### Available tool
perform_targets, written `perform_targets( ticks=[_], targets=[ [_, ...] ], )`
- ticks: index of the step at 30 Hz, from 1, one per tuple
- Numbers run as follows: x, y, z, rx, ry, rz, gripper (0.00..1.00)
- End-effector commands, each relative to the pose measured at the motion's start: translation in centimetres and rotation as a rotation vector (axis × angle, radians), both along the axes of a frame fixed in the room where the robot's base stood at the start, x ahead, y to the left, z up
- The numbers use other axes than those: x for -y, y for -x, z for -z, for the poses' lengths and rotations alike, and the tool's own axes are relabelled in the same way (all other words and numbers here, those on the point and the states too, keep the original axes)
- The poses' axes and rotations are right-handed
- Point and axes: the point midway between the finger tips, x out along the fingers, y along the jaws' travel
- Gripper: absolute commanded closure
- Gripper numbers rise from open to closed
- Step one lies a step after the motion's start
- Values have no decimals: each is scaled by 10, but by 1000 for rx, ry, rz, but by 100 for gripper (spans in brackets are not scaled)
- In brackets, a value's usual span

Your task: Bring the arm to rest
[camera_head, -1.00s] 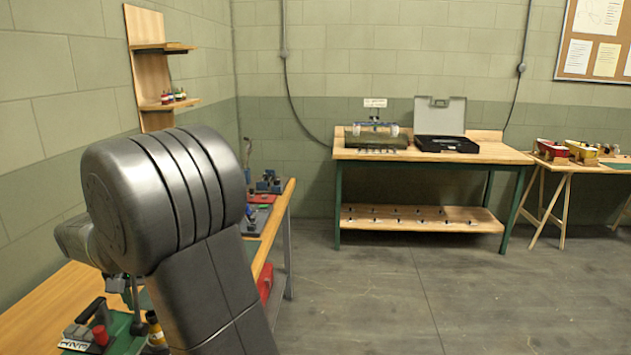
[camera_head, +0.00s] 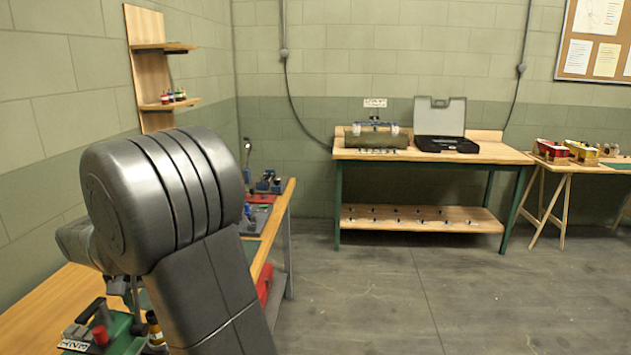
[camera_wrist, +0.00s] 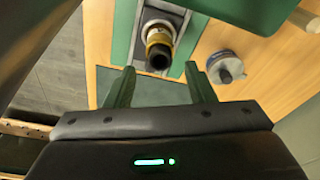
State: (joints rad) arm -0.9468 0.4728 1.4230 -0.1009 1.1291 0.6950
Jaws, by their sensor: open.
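My gripper (camera_wrist: 161,84) is open, its two dark green fingers apart with nothing between them. It hangs above the wooden bench (camera_head: 40,300) at the left of the head view. In the wrist view, a dark cylinder with a yellow band (camera_wrist: 158,48) stands beyond the fingertips in a green fixture (camera_wrist: 118,40); the fingers appear clear of it. In the head view my bent arm hides much of the bench, and the fingers cannot be made out.
A grey round piece (camera_wrist: 225,66) lies on the bench beside the fixture. A red-capped part (camera_head: 101,335) shows at the lower left. A wall shelf (camera_head: 150,65) rises behind my arm. A workbench (camera_head: 490,150) with an open case (camera_head: 440,120) stands at the back. The middle floor is clear.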

Motion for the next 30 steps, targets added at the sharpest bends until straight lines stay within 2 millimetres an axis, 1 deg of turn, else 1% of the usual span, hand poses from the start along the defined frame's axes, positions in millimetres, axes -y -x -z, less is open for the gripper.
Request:
perform_targets(
  ticks=[1,5,6,9,20,24,26,27,30],
  targets=[
    [1,-1,11,-3,4,0,51],
    [0,-5,37,-3,4,1,51],
    [-1,-5,23,2,-2,1,51],
    [-2,-5,5,2,-3,0,51],
    [-1,-5,-44,2,-2,0,51],
    [1,-10,-73,2,-2,3,51],
    [4,-14,-84,2,-2,8,51],
    [8,-18,-88,1,0,13,51],
    [22,-34,-86,-3,2,27,51]
  ],
)
